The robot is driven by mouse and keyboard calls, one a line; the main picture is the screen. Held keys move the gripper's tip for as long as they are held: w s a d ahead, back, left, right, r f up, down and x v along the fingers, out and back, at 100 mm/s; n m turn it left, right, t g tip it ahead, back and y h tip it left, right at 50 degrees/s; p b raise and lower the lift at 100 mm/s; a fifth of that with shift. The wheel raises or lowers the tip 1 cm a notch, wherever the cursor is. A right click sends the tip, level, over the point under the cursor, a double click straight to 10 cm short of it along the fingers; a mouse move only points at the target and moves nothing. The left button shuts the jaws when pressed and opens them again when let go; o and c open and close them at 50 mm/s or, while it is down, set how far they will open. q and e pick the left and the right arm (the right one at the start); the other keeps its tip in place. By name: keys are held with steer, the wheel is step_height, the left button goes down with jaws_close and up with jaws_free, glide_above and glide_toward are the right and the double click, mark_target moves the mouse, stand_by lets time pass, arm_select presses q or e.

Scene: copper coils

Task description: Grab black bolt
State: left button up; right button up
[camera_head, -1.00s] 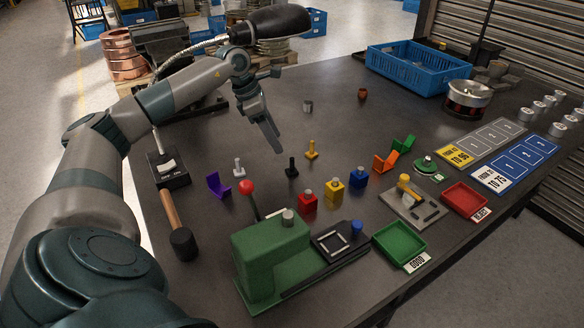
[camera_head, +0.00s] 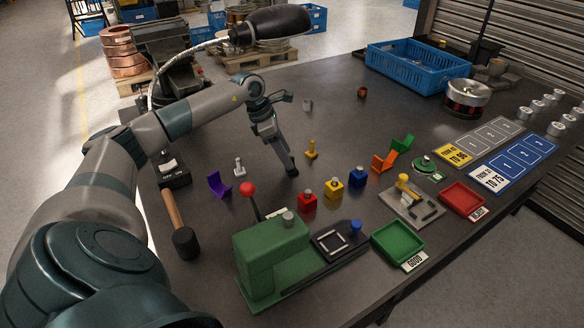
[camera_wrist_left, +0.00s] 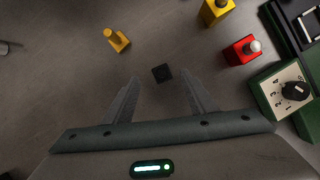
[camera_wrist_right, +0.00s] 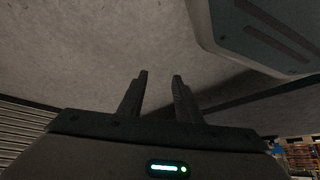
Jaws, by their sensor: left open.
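The black bolt (camera_wrist_left: 162,73) shows in the left wrist view as a small dark square on the table, between the fingertips of my left gripper (camera_wrist_left: 160,80). The fingers are open, with a gap on each side of the bolt. In the head view my left gripper (camera_head: 290,170) reaches down to the table and hides the bolt. I cannot tell whether the fingertips touch the table. My right gripper (camera_wrist_right: 160,77) shows only in its own wrist view, with its fingers apart and nothing between them.
A yellow bolt (camera_head: 311,149) stands to the right and a pale bolt (camera_head: 239,167) to the left. Red (camera_head: 307,202), yellow (camera_head: 334,189) and blue (camera_head: 358,177) blocks stand nearer. The green press (camera_head: 270,255) and a hammer (camera_head: 184,240) are in front.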

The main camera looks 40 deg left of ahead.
mark_target(291, 158)
arm_select(q)
steer(key=x, duration=0.1)
steer(key=p+x, duration=0.1)
steer(key=x, duration=0.1)
steer(key=shift+w+d+r, duration=0.1)
steer(key=shift+w+d, duration=0.05)
steer(key=shift+d, duration=0.15)
steer(key=shift+w+f, duration=0.15)
steer(key=shift+f, duration=0.4)
jaws_close()
